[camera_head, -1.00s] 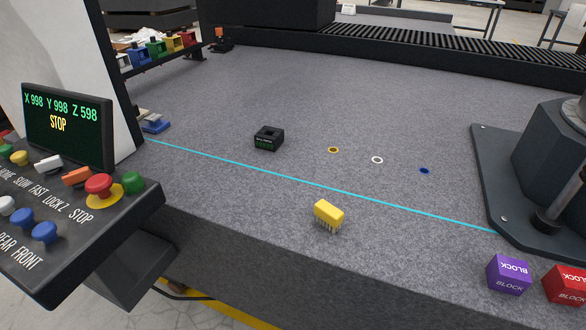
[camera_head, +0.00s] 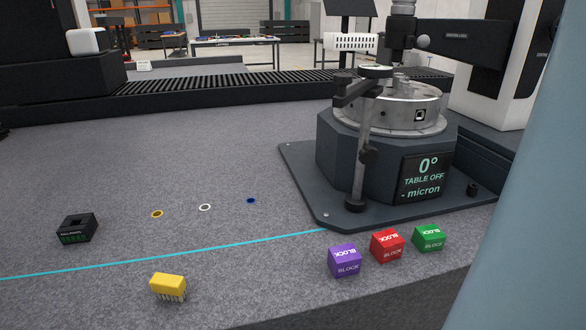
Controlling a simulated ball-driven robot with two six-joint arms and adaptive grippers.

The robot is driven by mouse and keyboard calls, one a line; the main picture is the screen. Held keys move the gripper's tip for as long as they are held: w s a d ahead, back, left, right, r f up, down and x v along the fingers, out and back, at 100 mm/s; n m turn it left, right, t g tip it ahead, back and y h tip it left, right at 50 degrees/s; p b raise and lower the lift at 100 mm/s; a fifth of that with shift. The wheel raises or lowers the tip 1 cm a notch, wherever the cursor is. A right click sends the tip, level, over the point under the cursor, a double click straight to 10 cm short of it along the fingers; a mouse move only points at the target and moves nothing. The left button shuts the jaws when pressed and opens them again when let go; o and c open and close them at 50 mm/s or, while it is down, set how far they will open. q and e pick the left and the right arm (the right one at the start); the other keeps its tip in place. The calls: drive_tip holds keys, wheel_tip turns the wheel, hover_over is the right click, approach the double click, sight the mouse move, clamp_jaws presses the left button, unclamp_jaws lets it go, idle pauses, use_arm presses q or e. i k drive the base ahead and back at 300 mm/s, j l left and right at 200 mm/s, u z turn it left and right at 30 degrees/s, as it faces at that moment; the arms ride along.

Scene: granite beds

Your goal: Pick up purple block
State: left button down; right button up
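The purple block (camera_head: 345,261) sits on the grey granite bed (camera_head: 110,215) near its front edge, right of centre in the head view. It has white "BLOCK" lettering on its faces. It is the leftmost of three lettered blocks in a slanting row, with a gap between it and the red block. Neither of my grippers shows in the head view, so I cannot see their state.
A red block (camera_head: 387,246) and a green block (camera_head: 428,238) stand right of the purple one. Behind them is a rotary table (camera_head: 345,165) on a dark base plate. A yellow pronged piece (camera_head: 168,287) and a black box (camera_head: 77,229) lie left. A large blue-grey column (camera_head: 525,200) covers the right side.

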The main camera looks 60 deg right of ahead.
sight(343, 260)
drive_tip(key=z, duration=2.45)
